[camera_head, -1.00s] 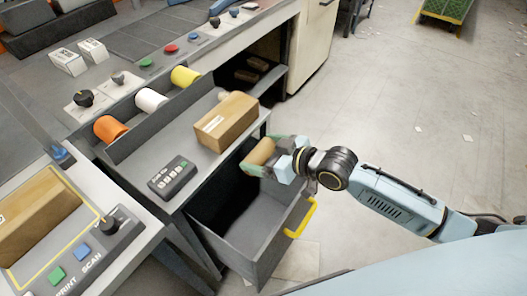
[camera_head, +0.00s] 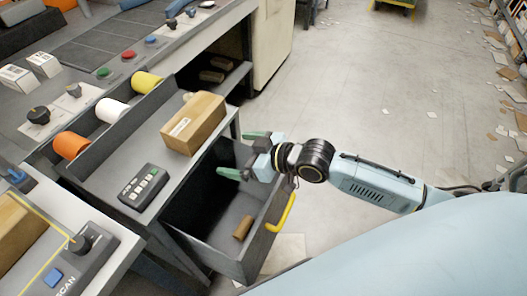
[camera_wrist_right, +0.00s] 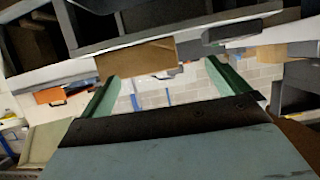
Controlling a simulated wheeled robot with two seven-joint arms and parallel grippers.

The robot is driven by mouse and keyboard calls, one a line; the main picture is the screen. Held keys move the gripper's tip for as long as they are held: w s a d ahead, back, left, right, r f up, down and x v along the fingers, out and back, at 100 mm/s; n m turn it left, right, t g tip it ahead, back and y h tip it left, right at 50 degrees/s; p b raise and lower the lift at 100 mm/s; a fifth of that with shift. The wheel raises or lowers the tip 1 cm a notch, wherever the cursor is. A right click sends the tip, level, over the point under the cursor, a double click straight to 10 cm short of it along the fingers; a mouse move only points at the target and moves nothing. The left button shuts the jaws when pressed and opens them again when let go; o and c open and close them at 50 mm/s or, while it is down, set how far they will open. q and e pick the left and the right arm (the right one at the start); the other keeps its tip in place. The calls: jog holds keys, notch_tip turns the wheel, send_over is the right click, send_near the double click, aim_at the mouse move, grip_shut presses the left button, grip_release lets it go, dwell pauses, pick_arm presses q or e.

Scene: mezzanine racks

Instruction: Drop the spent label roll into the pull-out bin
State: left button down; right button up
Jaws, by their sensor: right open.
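The spent label roll (camera_head: 242,227), a small brown cylinder, lies inside the pull-out bin (camera_head: 258,240) on its floor, near the front wall by the yellow handle. The bin is a dark grey drawer pulled out below the bench. My right gripper (camera_head: 244,155) is open and empty above the bin's rear right part, with its green fingers spread apart. In the right wrist view the two green fingers (camera_wrist_right: 165,88) are wide apart with nothing between them. My left gripper is not in view.
A cardboard box (camera_head: 194,124) and a dark keypad (camera_head: 142,187) sit on the bench above the bin. Orange, white and yellow rolls (camera_head: 111,110) sit in a rack behind. The yellow handle (camera_head: 281,211) sticks out from the bin front. Open floor lies to the right.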

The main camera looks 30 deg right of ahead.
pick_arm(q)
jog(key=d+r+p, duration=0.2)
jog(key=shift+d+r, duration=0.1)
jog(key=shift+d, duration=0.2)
pick_arm(e)
jog(key=v, duration=1.1)
jog(key=shift+s+d+r, duration=0.15)
jog(key=shift+s+d, duration=0.1)
jog(key=shift+s, duration=0.05)
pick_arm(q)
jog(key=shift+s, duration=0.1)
